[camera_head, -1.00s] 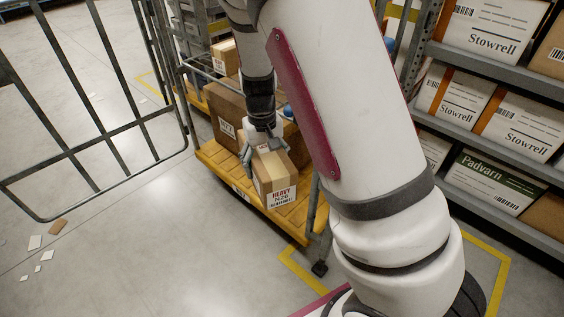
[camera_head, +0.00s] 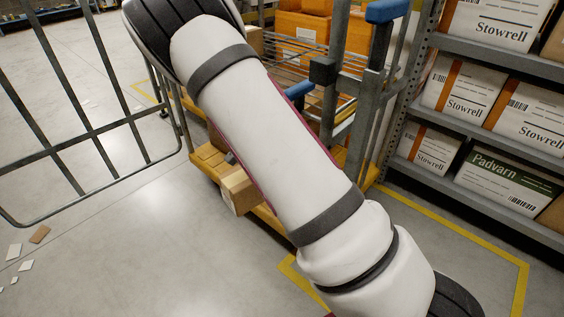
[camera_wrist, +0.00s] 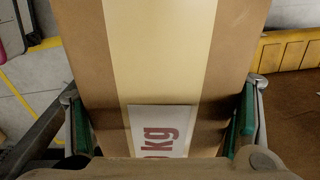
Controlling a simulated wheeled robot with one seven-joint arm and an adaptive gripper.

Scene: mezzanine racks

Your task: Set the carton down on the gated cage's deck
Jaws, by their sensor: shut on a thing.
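My gripper (camera_wrist: 163,108) is shut on the carton, with a green-padded finger on each side of it in the wrist view. The carton (camera_wrist: 232,30) is brown with a pale tape strip and a white label with red "kg" print. In the head view, the carton (camera_head: 238,192) shows left of my arm, at the front edge of the cage's deck. Whether it touches the deck cannot be told. The yellow deck (camera_head: 205,165) is partly hidden by my arm; its yellow edge also shows in the wrist view (camera_wrist: 288,50). My arm hides the gripper in the head view.
The cage's barred gate (camera_head: 92,128) stands swung open at the left. Cage posts with blue caps (camera_head: 387,11) and orange boxes (camera_head: 303,28) are behind my arm. A rack (camera_head: 480,118) of labelled boxes lines the right. Scraps (camera_head: 40,234) lie on the floor at left.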

